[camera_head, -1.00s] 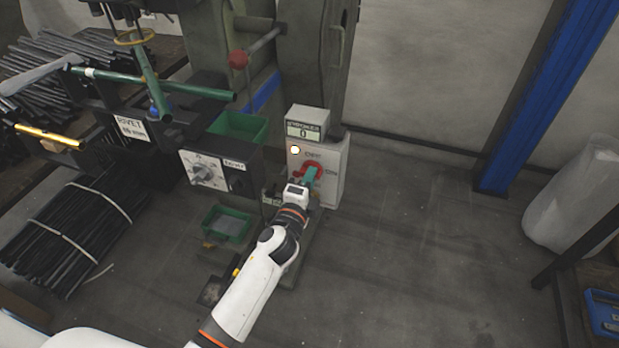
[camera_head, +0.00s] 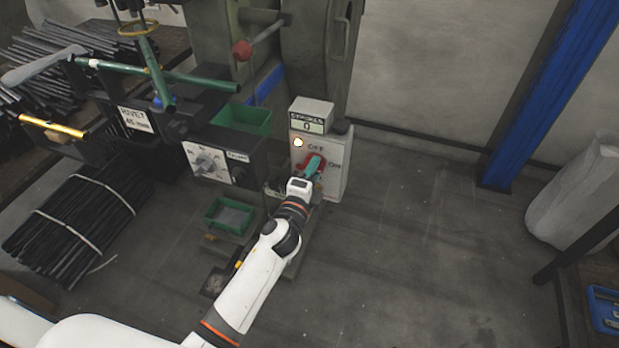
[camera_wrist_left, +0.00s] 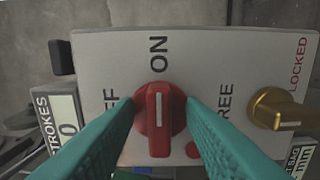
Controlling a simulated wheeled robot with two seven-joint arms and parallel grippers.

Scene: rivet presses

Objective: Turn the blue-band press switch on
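The press with the blue band (camera_head: 268,86) has a light-grey switch box (camera_head: 333,172) on its right side. A red rotary switch (camera_wrist_left: 159,138) sits on the box face. In the left wrist view its white line points up toward the word ON; OFF is to the left and FREE to the right. My left gripper (camera_head: 314,166) is at the switch, with teal fingers on either side of the red knob. In the left wrist view the fingers (camera_wrist_left: 160,104) look apart, with small gaps beside the knob's handle; contact is unclear. My right gripper is not visible.
A lit lamp (camera_head: 298,142) and a strokes counter (camera_head: 307,126) reading 0 are on the box. A brass key knob (camera_wrist_left: 278,110) is beside the switch, near LOCKED. A dial box (camera_head: 208,163) and green trays (camera_head: 229,215) lie left.

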